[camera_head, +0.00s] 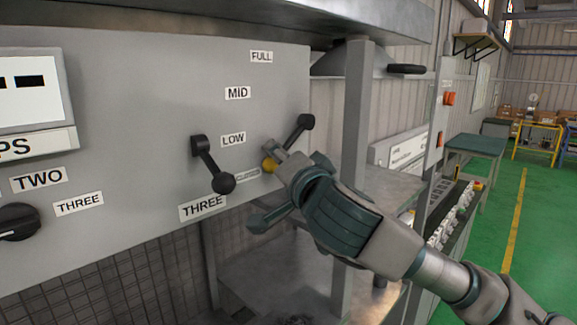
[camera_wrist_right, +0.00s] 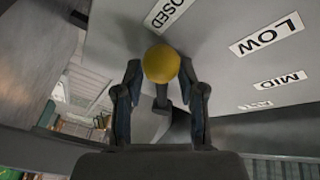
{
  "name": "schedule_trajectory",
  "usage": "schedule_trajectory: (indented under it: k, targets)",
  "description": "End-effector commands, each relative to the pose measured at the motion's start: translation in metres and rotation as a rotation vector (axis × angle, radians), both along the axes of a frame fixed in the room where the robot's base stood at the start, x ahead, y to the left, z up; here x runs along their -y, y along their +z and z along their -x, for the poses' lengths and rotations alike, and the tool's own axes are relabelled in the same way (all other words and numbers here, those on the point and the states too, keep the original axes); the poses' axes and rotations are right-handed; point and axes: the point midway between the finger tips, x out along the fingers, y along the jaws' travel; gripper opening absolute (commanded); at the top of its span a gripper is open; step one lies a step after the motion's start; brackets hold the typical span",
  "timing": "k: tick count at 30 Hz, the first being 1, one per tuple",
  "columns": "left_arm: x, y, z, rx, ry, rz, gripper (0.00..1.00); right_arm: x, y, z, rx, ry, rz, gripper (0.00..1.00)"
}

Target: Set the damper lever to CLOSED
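The damper lever has a yellow ball knob (camera_head: 269,165) and a black arm (camera_head: 299,127) slanting down-left from its pivot on the grey panel. The knob sits beside a small label, partly hidden in the head view; the wrist view shows its end as "OSED" (camera_wrist_right: 168,12). My right gripper (camera_head: 264,186) is at the knob with its fingers spread. In the right wrist view the yellow knob (camera_wrist_right: 162,64) appears between the two fingertips, with a narrow gap on each side; contact is unclear. My left gripper is not in view.
A black lever (camera_head: 212,165) stands on the panel left of the knob. LOW (camera_head: 233,139), MID (camera_head: 237,93) and FULL (camera_head: 261,57) labels run upward. A grey post (camera_head: 356,120) stands close behind my right arm. A black dial (camera_head: 18,222) is at far left.

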Motion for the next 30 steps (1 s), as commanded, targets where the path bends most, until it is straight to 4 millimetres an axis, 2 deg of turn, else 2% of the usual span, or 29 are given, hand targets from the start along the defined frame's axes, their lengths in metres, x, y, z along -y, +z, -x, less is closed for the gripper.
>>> schedule_trajectory:
  k: [5, 12, 16, 21, 30]
  targets:
    - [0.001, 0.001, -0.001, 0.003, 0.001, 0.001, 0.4, 0.012, -0.001, 0.026, 0.003, 0.001, 0.0, 0.39]
    - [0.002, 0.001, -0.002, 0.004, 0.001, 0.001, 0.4, 0.032, -0.006, 0.076, 0.002, 0.002, -0.001, 0.39]
    - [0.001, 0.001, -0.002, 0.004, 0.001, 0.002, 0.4, 0.037, -0.009, 0.094, -0.001, 0.002, 0.001, 0.39]
    - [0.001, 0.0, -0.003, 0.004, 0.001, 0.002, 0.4, 0.04, -0.01, 0.106, -0.002, 0.002, 0.002, 0.39]
    - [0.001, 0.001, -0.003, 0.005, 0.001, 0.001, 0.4, 0.042, -0.01, 0.107, -0.002, 0.002, 0.001, 0.39]
